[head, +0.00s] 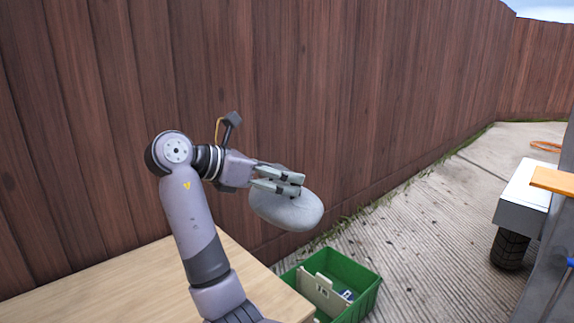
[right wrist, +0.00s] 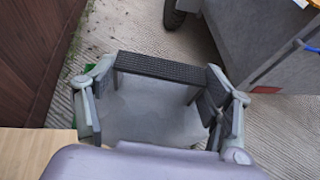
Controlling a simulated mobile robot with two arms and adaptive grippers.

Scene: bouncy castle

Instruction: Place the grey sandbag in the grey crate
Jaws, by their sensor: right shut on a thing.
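The grey sandbag (head: 287,211) is a smooth, rounded, pale grey bag. My right gripper (head: 297,184) is shut on its upper part and holds it in the air, past the table's far edge. In the right wrist view the sandbag (right wrist: 150,117) fills the space between the fingers (right wrist: 160,85). I see no grey crate in either view. A green crate (head: 368,283) stands lower down, below and to the right of the sandbag in the head view. My left gripper is not in view.
A wooden table (head: 130,285) is at lower left, and a tall wooden fence (head: 330,90) runs behind. A grey wheeled cart (head: 522,200) stands at right on ribbed concrete (head: 430,230). The concrete between crate and cart is clear. The green crate contains a pale labelled piece (head: 322,292).

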